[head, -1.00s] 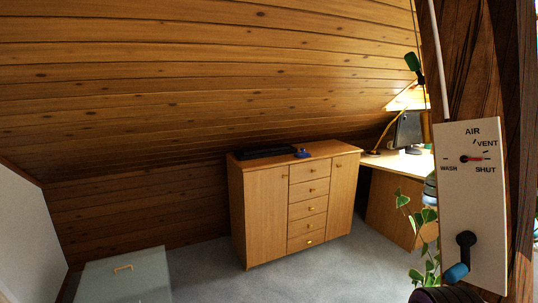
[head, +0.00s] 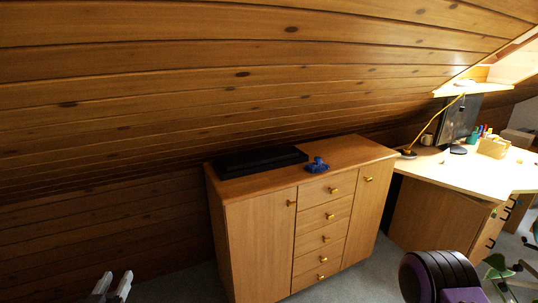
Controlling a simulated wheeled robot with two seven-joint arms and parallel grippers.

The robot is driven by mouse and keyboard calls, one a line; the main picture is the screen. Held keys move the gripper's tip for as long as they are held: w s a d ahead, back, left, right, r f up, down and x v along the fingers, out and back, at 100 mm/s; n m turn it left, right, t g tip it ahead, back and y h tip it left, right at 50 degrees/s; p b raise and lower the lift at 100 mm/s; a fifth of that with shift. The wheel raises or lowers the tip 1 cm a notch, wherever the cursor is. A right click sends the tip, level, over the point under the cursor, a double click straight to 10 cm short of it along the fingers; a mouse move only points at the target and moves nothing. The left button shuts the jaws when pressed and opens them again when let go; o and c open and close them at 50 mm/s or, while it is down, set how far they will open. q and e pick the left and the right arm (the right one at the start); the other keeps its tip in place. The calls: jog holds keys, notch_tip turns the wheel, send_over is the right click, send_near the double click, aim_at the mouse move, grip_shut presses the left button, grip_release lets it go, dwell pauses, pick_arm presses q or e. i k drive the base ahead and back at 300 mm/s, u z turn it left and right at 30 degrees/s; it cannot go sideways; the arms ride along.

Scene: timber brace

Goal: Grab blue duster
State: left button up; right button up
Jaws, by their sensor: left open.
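The blue duster (head: 316,166) is a small dark-blue bundle lying on top of a wooden cabinet (head: 350,152), near its front edge and just right of a flat black case. My left gripper (head: 113,287) shows at the bottom left, with two pale fingertips apart. It is open and empty, well to the left of the cabinet and far from the duster. My right gripper is not in view.
The flat black case (head: 258,161) lies on the cabinet's left part. The sloping timber ceiling (head: 250,75) comes down low behind the cabinet top. At the right stands a desk (head: 455,172) with a lamp, monitor (head: 459,120) and pens. Grey carpet (head: 190,285) is free left of the cabinet.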

aim_at(317, 166)
jog(key=i, duration=0.15)
jog(key=z, duration=1.3)
jog(key=i, duration=1.85)
jog(key=u, duration=0.45)
